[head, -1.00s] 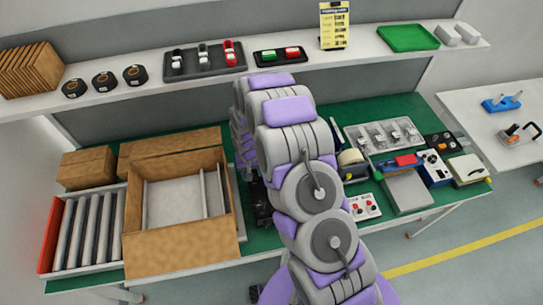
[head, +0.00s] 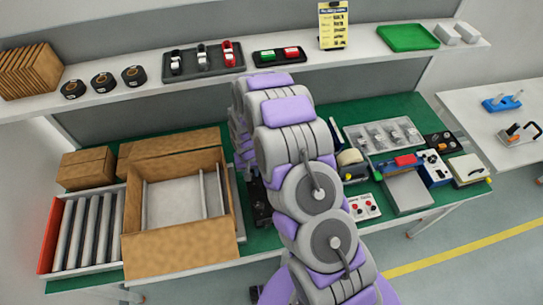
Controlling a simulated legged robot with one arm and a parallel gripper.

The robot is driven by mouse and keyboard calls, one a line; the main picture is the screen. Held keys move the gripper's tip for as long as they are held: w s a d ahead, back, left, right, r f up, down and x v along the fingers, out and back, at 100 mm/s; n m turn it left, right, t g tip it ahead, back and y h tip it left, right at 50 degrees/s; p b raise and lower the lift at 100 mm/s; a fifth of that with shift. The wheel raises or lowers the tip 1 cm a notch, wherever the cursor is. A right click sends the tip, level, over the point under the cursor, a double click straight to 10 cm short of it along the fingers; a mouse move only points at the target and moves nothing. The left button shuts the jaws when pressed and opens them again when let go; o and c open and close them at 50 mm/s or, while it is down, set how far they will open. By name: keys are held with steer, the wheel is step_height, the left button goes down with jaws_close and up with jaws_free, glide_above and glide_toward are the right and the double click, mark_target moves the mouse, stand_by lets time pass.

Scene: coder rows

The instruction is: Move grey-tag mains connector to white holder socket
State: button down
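I cannot single out the grey-tag mains connector for certain. A dark tray (head: 219,69) on the shelf holds three small upright pieces: a black-and-white one (head: 177,60), a grey-and-white one (head: 202,55) and a red-and-white one (head: 228,52). A pale tray (head: 366,143) on the green bench at the right holds several small white-grey pieces. I cannot tell which thing is the white holder socket. My arm rises through the middle of the view and hides part of the bench behind it. My gripper does not show.
An open cardboard box (head: 180,255) and grey rollers (head: 88,232) fill the bench's left side. A small black tray (head: 279,55) with green and red pieces is on the shelf. A grey plate (head: 407,191), a blue-and-white device (head: 434,169) and a red-button box (head: 364,207) crowd the right.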

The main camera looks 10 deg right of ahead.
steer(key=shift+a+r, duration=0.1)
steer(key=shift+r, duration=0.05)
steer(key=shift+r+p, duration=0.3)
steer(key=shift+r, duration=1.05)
